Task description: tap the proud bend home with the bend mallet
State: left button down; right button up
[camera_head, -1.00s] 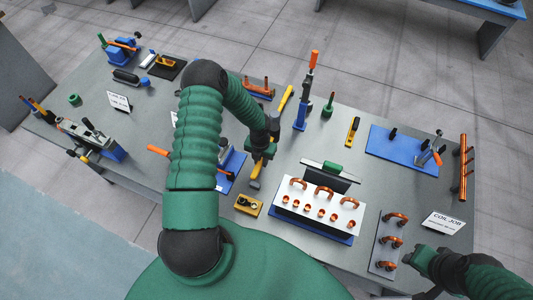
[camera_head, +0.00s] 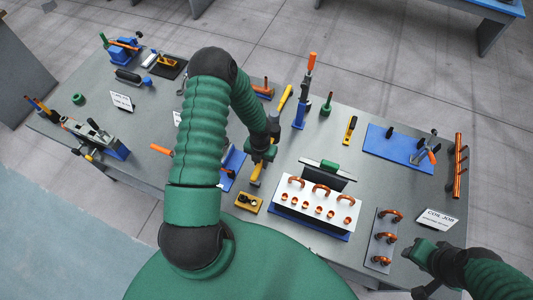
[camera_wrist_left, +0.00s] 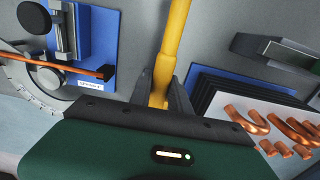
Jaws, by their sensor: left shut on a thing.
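My left gripper (camera_head: 262,153) is shut on the yellow handle of the bend mallet (camera_head: 256,172), left of the coil block. The handle (camera_wrist_left: 172,45) also shows between the jaws in the left wrist view. The mallet's head is small and partly hidden in the head view. The white coil block (camera_head: 288,206) carries a row of copper U-bends (camera_head: 321,188) along its top and open copper tube ends on its front. I cannot tell which bend stands proud. The bends (camera_wrist_left: 247,122) also show at the right of the left wrist view. My right gripper (camera_head: 422,252) is at lower right; its jaws are unclear.
A yellow holder (camera_head: 248,203) lies left of the block. A grey plate with more bends (camera_head: 386,238) and a "COIL JOB" card (camera_head: 437,219) lie at right. A black-and-green tool (camera_head: 328,167) stands behind the block. A blue stand (camera_head: 300,112) rises further back.

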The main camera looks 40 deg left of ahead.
pick_arm(q)
jog(key=s+d+r, duration=0.7)
jog(key=s+r, duration=0.2)
jog(key=shift+d+r, duration=0.2)
jog(key=shift+d, duration=0.1)
dwell(0.6)
dwell(0.4)
